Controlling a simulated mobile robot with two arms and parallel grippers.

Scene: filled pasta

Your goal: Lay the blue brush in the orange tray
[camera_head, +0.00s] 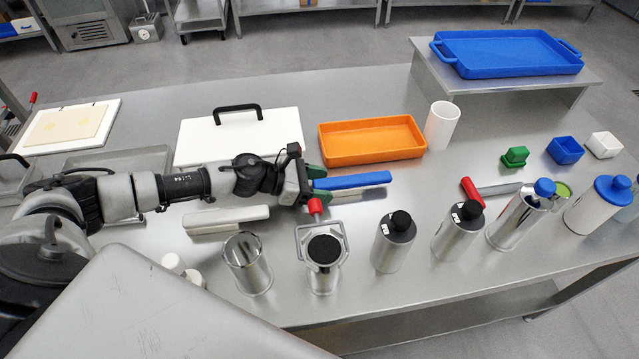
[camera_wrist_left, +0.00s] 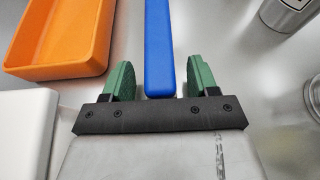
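The blue brush (camera_head: 355,180) lies on the steel table in front of the orange tray (camera_head: 376,153), its far end pointing right in the head view. The tray looks empty. My left gripper (camera_head: 314,187) is at the brush's near end. In the left wrist view, its green fingers (camera_wrist_left: 160,68) are open on either side of the blue brush (camera_wrist_left: 159,45), with a gap on both sides. The orange tray (camera_wrist_left: 62,70) is left of the brush there. The brush's underside is hidden. My right gripper is not in view.
A white board with a black handle (camera_head: 238,140) lies left of the tray, and a white cylinder (camera_head: 441,126) stands at its right. Several metal canisters, including one black-capped (camera_head: 393,243), line the front edge.

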